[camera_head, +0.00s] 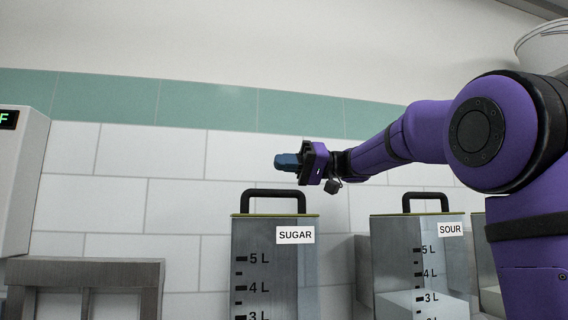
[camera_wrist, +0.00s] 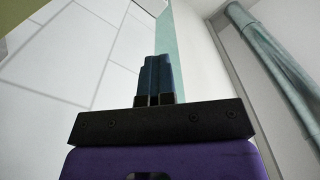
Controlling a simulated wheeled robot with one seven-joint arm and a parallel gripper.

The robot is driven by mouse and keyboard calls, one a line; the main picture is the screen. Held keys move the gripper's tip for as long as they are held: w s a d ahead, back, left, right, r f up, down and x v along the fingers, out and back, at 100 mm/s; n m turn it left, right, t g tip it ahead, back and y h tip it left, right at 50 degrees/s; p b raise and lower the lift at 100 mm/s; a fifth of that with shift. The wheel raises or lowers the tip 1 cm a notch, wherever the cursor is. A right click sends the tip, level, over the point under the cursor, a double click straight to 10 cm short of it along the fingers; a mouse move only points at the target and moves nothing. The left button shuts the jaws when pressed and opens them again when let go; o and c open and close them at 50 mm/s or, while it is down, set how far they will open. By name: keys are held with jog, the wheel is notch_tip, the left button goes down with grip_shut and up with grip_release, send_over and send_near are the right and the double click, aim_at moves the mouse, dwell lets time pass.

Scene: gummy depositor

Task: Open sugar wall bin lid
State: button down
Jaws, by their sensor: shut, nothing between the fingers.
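The sugar wall bin (camera_head: 268,265) is a clear container with litre marks and a white SUGAR label. Its thin lid (camera_head: 262,215) lies flat on top, closed, with a black arched handle (camera_head: 273,193). My gripper (camera_head: 278,161) is above and slightly right of the handle in the head view, pointing left, with dark blue fingers. A gap shows between the fingers and the handle. In the wrist view the fingers (camera_wrist: 158,75) are together and hold nothing. The bin's handle does not show clearly in the wrist view.
A SOUR bin (camera_head: 420,265) with a similar handle stands to the right. A metal frame (camera_head: 85,280) and a white machine with a green display (camera_head: 18,185) are at the left. The tiled wall (camera_head: 120,150) is behind. The air left of my gripper is clear.

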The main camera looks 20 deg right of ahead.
jog(key=c, duration=1.8)
grip_release()
jog(key=o, duration=0.7)
jog(key=shift+d, duration=0.15)
jog(key=d, duration=0.3)
jog(key=s+d, duration=0.1)
jog(key=d, duration=0.3)
jog(key=s+d, duration=0.1)
jog(key=d, duration=0.2)
jog(key=shift+d, duration=0.2)
